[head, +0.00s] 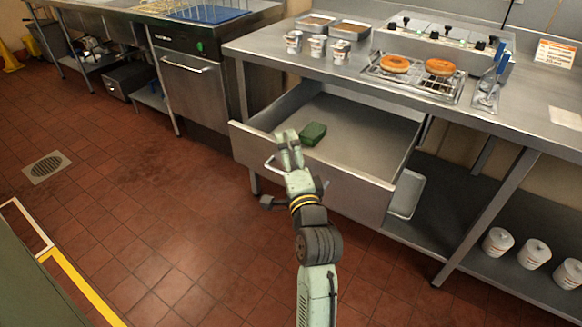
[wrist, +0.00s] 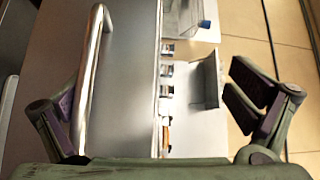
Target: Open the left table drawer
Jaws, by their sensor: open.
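The left table drawer (head: 345,187) is pulled far out from under the steel table, and its inside shows in the head view.
The steel table (head: 310,66) carries metal cans (head: 318,46), trays and a fryer with two doughnuts (head: 395,64). White tubs (head: 534,253) stand on the lower shelf at right. A table leg (head: 485,215) stands right of the drawer.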

